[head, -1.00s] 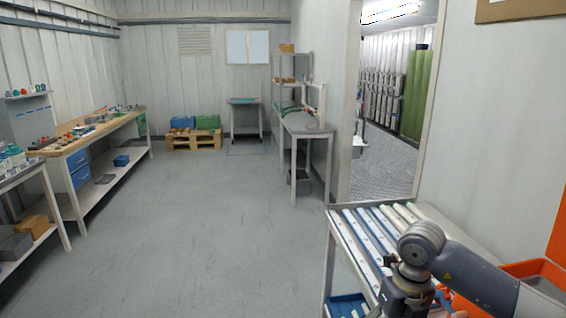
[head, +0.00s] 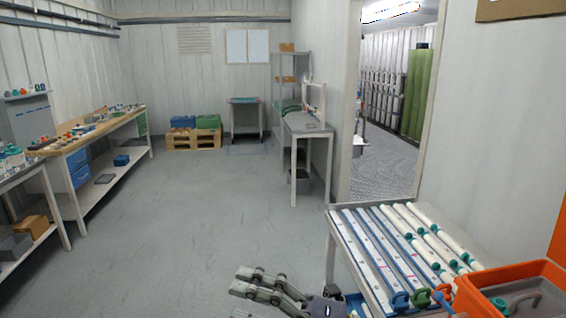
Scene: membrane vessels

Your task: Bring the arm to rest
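My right gripper (head: 240,281) is low in the head view, at the bottom middle, left of the rack table (head: 338,262). Its two grey fingers point left, with a gap between them, and nothing shows between them. The dark wrist (head: 327,304) behind it is at the bottom edge, and the rest of that arm is out of view. My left gripper is not in view.
The table at the right holds several long white tubes (head: 408,222) with teal ends and blue strips. An orange crate (head: 490,294) with a grey tray stands in front. A workbench (head: 76,145) lines the left wall. The middle floor (head: 195,210) is clear.

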